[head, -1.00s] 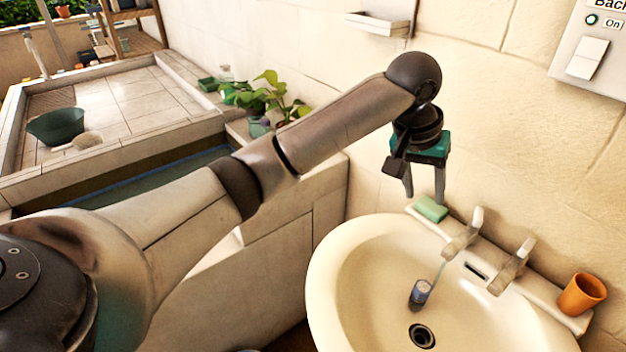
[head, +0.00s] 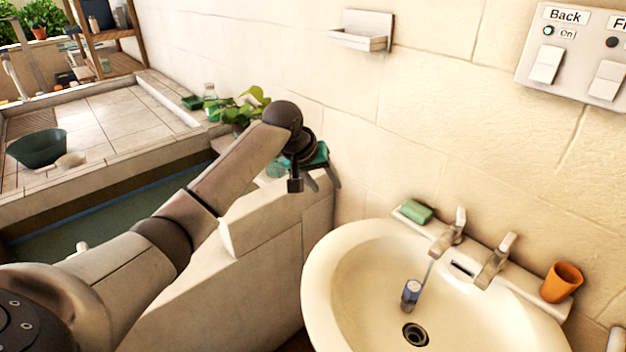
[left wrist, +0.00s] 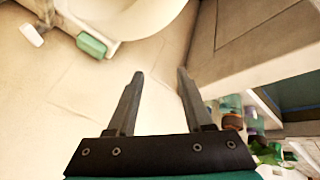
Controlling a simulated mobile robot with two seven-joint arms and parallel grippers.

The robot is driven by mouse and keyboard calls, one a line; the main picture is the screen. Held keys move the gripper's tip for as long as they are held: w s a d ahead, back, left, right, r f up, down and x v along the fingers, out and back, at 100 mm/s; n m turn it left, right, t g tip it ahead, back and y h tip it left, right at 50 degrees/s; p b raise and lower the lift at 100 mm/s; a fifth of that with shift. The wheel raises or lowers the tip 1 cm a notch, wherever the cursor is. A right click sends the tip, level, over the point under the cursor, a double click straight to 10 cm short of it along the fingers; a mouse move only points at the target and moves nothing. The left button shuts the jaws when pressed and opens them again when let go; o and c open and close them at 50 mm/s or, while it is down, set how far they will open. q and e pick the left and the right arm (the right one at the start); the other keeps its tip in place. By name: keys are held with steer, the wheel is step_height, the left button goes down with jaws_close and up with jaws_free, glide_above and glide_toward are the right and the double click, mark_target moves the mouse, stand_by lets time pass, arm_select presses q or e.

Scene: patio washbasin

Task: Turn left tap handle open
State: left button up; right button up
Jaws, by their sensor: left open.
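The left tap (head: 447,238) stands at the back of the cream washbasin (head: 318,262), its pale handle (head: 460,217) pointing up. The right tap (head: 493,264) stands beside it. My left gripper (head: 322,184) is open and empty, left of the basin near the wall and clear of both taps. In the left wrist view its two fingers (left wrist: 160,74) are apart with nothing between them. That view also shows the green soap (left wrist: 92,44) and the basin's edge (left wrist: 130,14). A pale rounded piece (left wrist: 32,35), perhaps a tap handle, shows at its upper left. My right gripper is out of view.
The green soap (head: 415,211) lies on the ledge left of the taps; an orange cup (head: 562,282) stands at its right. A blue-grey cylinder (head: 411,290) is in the basin. A leafy plant (head: 240,108) is behind my left arm. A switch panel (head: 575,60) is on the wall.

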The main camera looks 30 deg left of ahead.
arm_select(q)
steer(key=shift+w+a+f+t, duration=0.1)
steer(key=shift+a+t, duration=0.1)
steer(key=shift+a, duration=0.5)
steer(key=shift+w+a+f+t, duration=0.1)
steer(key=shift+a+t, duration=0.1)
steer(key=shift+a, duration=0.5)
